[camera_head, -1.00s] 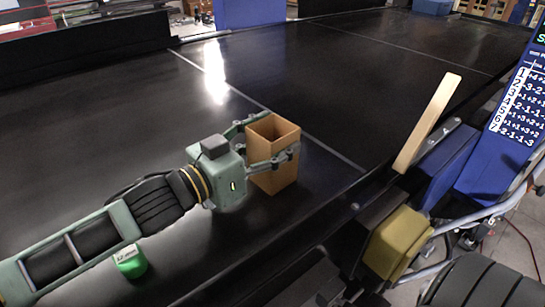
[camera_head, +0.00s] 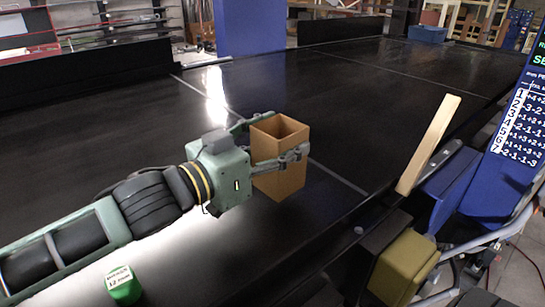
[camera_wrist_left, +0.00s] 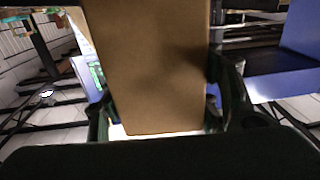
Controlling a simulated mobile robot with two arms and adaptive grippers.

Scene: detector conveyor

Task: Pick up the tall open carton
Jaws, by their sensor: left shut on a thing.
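The tall open carton (camera_head: 278,180) is brown, square and open at the top. It stands upright over the black conveyor belt in the middle of the head view. My left gripper (camera_head: 287,135) comes from the left with its fingers around the carton's upper part, shut on two sides. In the left wrist view the carton (camera_wrist_left: 150,70) fills the middle between the fingers, with its lower edge visible. The carton looks slightly raised off the belt, but the gap is hard to judge. Its inside bottom is hidden. My right gripper is not in view.
A green labelled object (camera_head: 123,287) sits on the black belt (camera_head: 150,100) below my left arm. A wooden strip (camera_head: 430,145), a yellow block (camera_head: 405,262) and a blue screen unit (camera_head: 495,190) line the right edge. The belt behind the carton is clear.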

